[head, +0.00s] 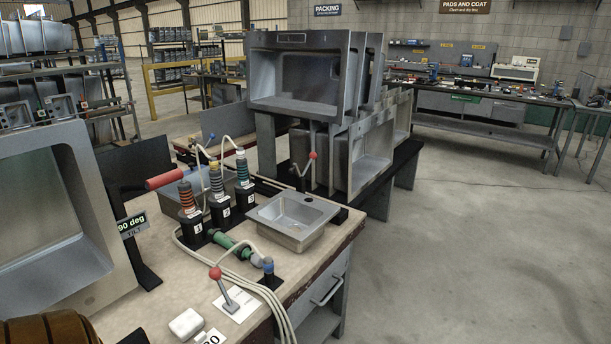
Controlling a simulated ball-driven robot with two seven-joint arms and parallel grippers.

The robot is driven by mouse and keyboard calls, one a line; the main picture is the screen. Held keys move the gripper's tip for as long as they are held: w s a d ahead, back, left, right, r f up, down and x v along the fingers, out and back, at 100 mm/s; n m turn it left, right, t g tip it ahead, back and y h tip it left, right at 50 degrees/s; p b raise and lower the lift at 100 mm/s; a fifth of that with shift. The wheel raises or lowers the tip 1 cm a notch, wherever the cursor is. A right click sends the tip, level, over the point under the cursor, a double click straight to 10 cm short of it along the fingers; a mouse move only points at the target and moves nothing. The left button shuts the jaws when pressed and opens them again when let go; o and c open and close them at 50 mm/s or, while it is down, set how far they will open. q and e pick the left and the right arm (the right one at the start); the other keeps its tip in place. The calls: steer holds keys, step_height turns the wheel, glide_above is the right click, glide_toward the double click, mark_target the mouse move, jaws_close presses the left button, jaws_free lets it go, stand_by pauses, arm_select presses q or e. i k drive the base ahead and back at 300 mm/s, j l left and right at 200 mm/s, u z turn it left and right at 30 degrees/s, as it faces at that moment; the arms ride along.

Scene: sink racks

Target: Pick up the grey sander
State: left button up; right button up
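I cannot clearly make out a grey sander in the head view. On the workbench (190,290) lies a green hand tool (237,247), in front of several black stands with coiled tops, numbered 1, 2 and 3. A small grey lever with a red ball (216,273) stands on a white sheet near the front. A blue-topped fitting (268,265) on a black base is to its right. Neither of my grippers is in view.
A small steel sink (292,219) sits at the bench's right end. A large tilted sink (55,225) is at left, with a 90 deg sign. A white block (186,324) lies at the front. Sink racks (370,150) stand behind; the floor at right is free.

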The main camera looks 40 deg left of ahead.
mark_target(219, 197)
steer(key=i+u, duration=0.3)
steer(key=i+l+u, duration=0.3)
steer(key=i, duration=0.15)
steer(key=i+l+u, duration=0.2)
steer(key=i+u, duration=0.15)
